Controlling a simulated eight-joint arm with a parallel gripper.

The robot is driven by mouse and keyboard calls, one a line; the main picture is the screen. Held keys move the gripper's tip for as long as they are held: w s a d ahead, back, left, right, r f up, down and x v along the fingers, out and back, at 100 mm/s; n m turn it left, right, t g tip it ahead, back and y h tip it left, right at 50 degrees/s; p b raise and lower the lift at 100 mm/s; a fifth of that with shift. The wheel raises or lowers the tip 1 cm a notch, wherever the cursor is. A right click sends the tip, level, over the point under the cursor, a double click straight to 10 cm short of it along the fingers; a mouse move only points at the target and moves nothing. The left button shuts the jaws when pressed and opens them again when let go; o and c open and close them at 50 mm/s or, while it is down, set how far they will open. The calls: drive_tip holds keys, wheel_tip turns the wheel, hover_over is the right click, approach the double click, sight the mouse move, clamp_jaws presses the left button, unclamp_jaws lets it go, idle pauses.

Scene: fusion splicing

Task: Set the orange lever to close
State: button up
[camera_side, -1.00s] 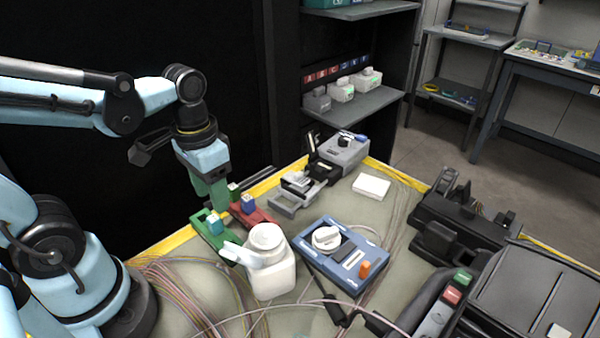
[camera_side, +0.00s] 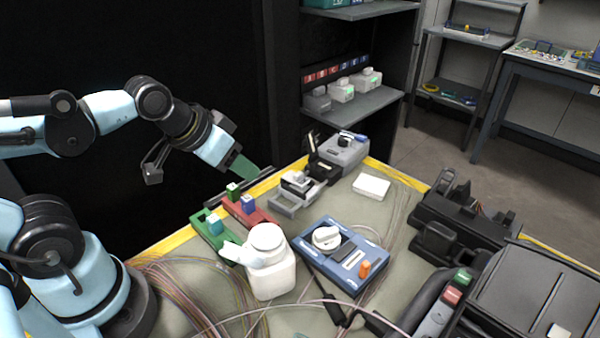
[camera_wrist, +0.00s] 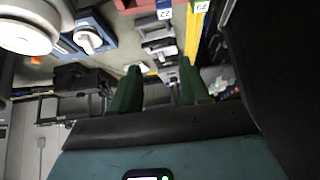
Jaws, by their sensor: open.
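The orange lever (camera_side: 364,269) is a small upright stub at the right front corner of a blue device (camera_side: 322,260) with a round white dial.
A white bottle (camera_side: 270,272) stands just left of the blue device. Green (camera_side: 208,232) and red (camera_side: 252,216) holders with small blocks are further left. Grey devices (camera_side: 343,152) and a white box (camera_side: 371,186) stand behind. Thin fibres cross the front of the table.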

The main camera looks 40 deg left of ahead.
drive_tip(key=shift+d, duration=0.25)
drive_tip(key=shift+c, duration=1.2)
drive_tip(key=d+m, duration=0.2)
drive_tip(key=d+m+h, duration=0.1)
drive_tip(key=d+m, duration=0.2)
drive_tip(key=d+m+h, duration=0.1)
drive_tip(key=d+m, duration=0.1)
drive_tip(key=d, duration=0.1)
drive_tip(key=shift+w+d+f, duration=0.1)
drive_tip(key=shift+w+d, duration=0.05)
drive_tip(key=shift+w, duration=0.15)
clamp_jaws()
drive_tip(key=s+d+m+g+h, duration=0.1)
drive_tip(key=s+d+m+h, duration=0.1)
drive_tip(key=d+m, duration=0.8)
drive_tip(key=shift+s+d+f+h, duration=0.35)
drive_tip(key=shift+s+d, duration=0.25)
drive_tip(key=shift+d, duration=0.1)
